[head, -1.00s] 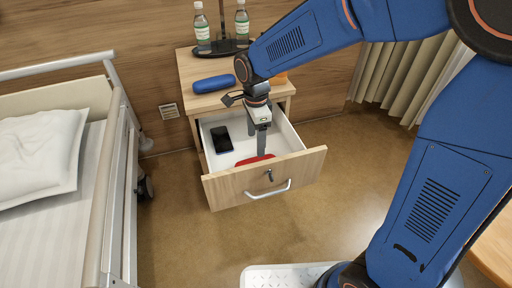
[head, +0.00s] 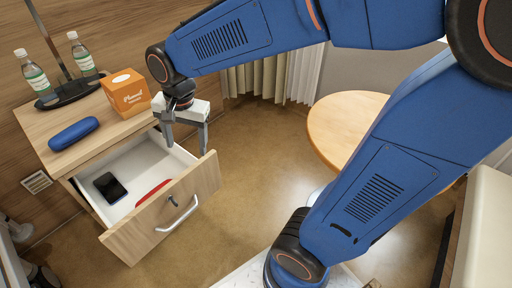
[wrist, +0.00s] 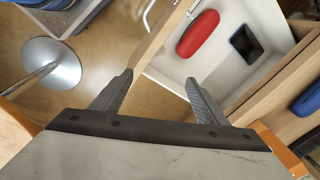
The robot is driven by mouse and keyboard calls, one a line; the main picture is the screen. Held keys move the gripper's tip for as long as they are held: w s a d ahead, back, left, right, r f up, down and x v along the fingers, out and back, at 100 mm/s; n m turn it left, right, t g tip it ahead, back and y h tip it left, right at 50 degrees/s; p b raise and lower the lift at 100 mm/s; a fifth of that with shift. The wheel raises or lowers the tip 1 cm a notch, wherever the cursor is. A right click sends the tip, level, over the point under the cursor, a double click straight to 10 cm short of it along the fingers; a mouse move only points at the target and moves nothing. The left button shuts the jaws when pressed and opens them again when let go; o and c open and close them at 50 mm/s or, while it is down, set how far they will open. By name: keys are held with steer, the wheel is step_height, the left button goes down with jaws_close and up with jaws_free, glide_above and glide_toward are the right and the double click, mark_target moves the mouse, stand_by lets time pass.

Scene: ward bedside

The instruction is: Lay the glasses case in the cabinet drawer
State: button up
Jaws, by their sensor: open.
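A red, rounded case (head: 152,192) lies in the open cabinet drawer (head: 135,236), close behind its front panel, partly hidden by that panel. In the wrist view the red case (wrist: 198,34) lies flat on the white drawer floor. A blue case (head: 73,133) of similar shape lies on the cabinet top (head: 50,158). My gripper (head: 186,142) is open and empty, at the drawer's right side and apart from both cases. In the wrist view its fingers (wrist: 160,78) are spread with nothing between them.
A dark phone (head: 110,187) lies in the drawer beside the red case. An orange box (head: 127,93), two bottles (head: 35,75) and a dark lamp base (head: 70,92) stand on the cabinet. A round table (head: 345,125) is at right. The floor between is clear.

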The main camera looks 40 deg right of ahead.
steer(key=s+d+r+n+t, duration=0.2)
steer(key=s+d+n+t, duration=0.1)
steer(key=s+d+n, duration=0.6)
steer(key=s+d, duration=0.4)
steer(key=s, duration=0.2)
steer(key=shift+d+r+h, duration=0.2)
steer(key=shift+h, duration=0.1)
stand_by(0.6)
